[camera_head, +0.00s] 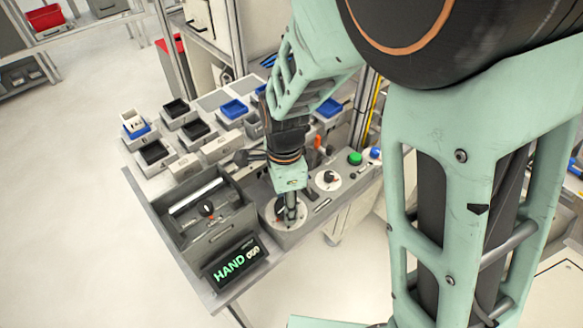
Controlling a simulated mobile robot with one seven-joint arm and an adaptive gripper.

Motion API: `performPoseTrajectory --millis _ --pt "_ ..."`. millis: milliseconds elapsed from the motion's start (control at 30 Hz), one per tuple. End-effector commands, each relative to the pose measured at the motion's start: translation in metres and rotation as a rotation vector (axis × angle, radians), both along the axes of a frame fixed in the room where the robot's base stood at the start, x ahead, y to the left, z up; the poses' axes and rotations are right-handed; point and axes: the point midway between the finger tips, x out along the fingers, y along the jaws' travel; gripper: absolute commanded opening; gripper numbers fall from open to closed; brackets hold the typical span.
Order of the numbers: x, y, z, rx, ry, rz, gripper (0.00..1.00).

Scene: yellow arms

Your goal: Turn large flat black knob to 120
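A round pale dial plate (270,219) with a dark knob (279,208) sits on the grey panel near the bench's front edge. My green arm reaches down from the top of the picture, and my gripper (290,218) points down over this dial. The fingers cover part of the knob, and their tips look at or just above it. I cannot tell whether they touch or grip it. The knob's angle and scale marks are too small and hidden to read. A smaller black knob (329,176) on a second pale dial is behind and to the right, apart from the gripper.
A black display (236,262) with green "HAND" letters stands left of the dial. A grey open box (215,235) with a red-topped part is behind it. A green button (355,158) and blue button (376,153) are at right. Several bins fill the back.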

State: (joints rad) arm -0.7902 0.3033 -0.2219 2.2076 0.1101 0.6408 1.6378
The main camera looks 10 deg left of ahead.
Motion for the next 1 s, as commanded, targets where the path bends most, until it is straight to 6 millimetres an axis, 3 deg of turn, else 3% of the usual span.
performPoseTrajectory --millis 1000 --pt "0.0007 0.0006 -0.0004 0.001 -0.002 0.949 0.15"
